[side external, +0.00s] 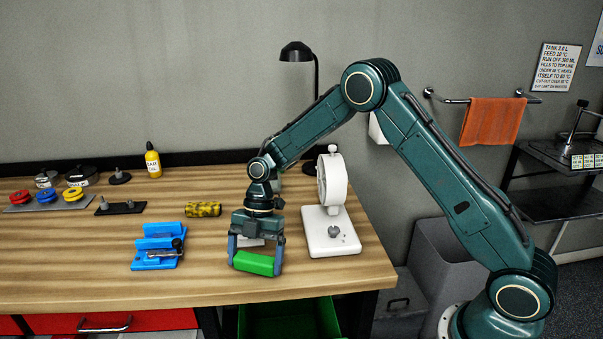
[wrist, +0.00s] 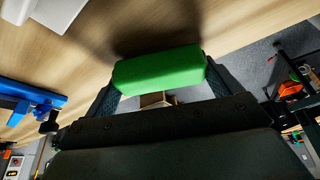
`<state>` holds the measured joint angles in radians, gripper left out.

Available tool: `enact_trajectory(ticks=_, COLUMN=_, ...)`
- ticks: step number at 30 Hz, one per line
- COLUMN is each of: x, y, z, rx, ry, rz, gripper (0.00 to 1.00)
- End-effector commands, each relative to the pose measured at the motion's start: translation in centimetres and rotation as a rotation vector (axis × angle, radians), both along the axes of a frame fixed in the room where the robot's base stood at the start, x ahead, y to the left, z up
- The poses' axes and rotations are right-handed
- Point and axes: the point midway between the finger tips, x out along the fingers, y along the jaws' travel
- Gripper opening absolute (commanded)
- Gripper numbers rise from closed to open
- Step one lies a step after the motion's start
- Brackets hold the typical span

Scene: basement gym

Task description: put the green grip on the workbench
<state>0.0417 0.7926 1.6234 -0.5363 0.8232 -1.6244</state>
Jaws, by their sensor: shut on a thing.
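The green grip (side external: 254,263) is a short bright green block held between the two fingers of my gripper (side external: 256,256), near the front edge of the wooden workbench (side external: 100,284). In the wrist view the green grip (wrist: 160,69) lies across between my fingertips, with my gripper (wrist: 158,80) shut on it at both ends. Bench wood shows beyond it. I cannot tell whether the grip touches the bench top or hangs just above it.
A blue vise-like fixture (side external: 158,246) stands left of my gripper, and a white stand with a round head (side external: 331,228) stands close on the right. A yellow patterned roll (side external: 203,209) lies behind. A green bin (side external: 285,320) is below the bench edge. The front left bench is clear.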

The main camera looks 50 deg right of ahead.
Motion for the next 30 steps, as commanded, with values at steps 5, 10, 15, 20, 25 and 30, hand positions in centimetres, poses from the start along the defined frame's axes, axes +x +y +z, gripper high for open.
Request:
enact_trajectory(ticks=5, x=0.04, y=0.01, z=-0.51, rx=0.0, ry=-0.002, rz=0.0, gripper=0.63)
enact_trajectory(ticks=10, x=0.04, y=0.01, z=-0.49, rx=0.0, ry=-0.002, rz=0.0, gripper=0.63)
enact_trajectory(ticks=15, x=0.03, y=0.01, z=-0.8, rx=0.0, ry=-0.002, rz=0.001, gripper=0.63)
enact_trajectory(ticks=20, x=0.03, y=0.0, z=-0.78, rx=0.0, ry=-0.002, rz=0.001, gripper=1.0)
enact_trajectory(ticks=25, x=0.04, y=0.01, z=-0.71, rx=0.0, ry=-0.002, rz=0.0, gripper=1.0)
enact_trajectory(ticks=30, x=0.12, y=-0.14, z=-0.07, rx=0.0, ry=-0.003, rz=0.0, gripper=1.0)
